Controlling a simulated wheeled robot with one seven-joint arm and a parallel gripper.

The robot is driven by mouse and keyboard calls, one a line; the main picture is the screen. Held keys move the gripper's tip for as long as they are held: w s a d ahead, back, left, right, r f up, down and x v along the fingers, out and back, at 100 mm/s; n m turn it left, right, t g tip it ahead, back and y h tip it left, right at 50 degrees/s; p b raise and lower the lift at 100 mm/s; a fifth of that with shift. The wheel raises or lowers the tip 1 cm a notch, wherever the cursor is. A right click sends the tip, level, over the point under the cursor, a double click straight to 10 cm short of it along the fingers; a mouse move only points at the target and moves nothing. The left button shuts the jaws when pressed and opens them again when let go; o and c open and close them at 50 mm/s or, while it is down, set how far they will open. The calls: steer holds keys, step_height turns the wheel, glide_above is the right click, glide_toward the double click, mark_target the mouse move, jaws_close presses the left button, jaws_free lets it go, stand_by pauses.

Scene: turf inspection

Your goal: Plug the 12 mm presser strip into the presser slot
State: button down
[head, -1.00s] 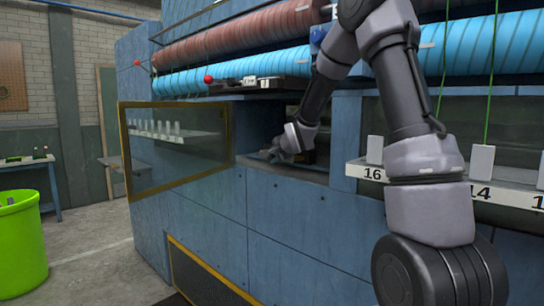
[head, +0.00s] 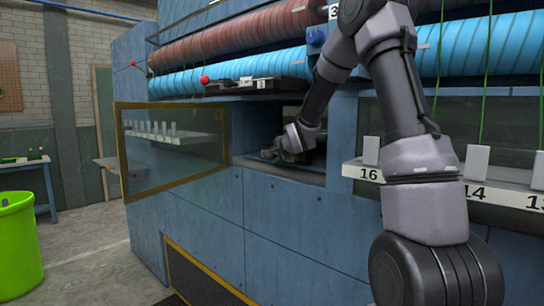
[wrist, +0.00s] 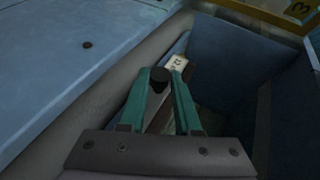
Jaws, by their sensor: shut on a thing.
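My gripper (wrist: 161,84) has two green fingers and is shut on the 12 mm presser strip, at a dark round knob between the fingertips. The strip's pale end tag (wrist: 178,63), marked with what looks like 12, shows just beyond the fingertips in the wrist view. Part of a brownish length shows between and beside the fingers; the rest is hidden. In the head view my gripper (head: 271,154) is low inside the dark recess of the blue machine, and the strip is too small to make out. I cannot tell where the presser slot is.
A numbered shelf (head: 450,190) with pale blocks is at right. A dark tray (head: 258,88) sits above the recess. A green bin (head: 17,245) stands far left.

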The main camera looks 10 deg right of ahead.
steer(key=shift+w+d, duration=0.7)
steer(key=shift+d, duration=0.25)
steer(key=c, duration=0.5)
jaws_free()
steer(key=v, duration=1.1)
